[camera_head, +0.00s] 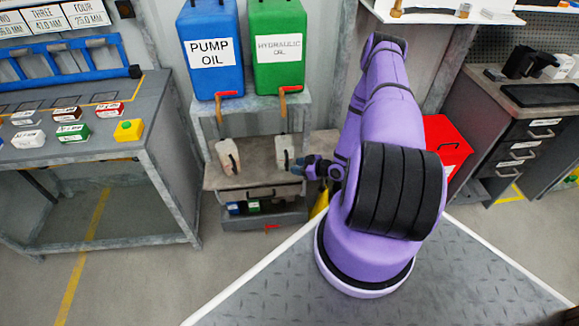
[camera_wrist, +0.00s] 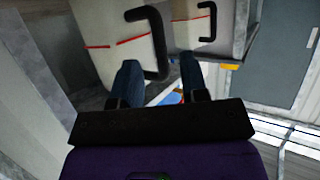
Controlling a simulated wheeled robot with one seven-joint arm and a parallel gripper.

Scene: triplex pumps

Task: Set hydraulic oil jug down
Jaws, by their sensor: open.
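The hydraulic oil jug (camera_head: 282,153) is a small pale jug with a dark handle. It stands upright on the shelf below the green tank labelled hydraulic oil (camera_head: 278,45). My gripper (camera_head: 299,166) is just right of the jug, at its handle side. In the wrist view the nearer pale jug (camera_wrist: 98,35) has a red line and a black handle. My gripper (camera_wrist: 158,66) is open there, with the lower part of the handle appearing between its two fingertips. I cannot tell whether the fingers touch it.
A second pale jug (camera_head: 228,157) stands left on the same shelf (camera_head: 245,178), below the blue pump oil tank (camera_head: 210,50). Red-handled taps hang above both jugs. A drawer with small boxes is below. A grey workbench (camera_head: 90,130) stands left, and a red box (camera_head: 445,145) right.

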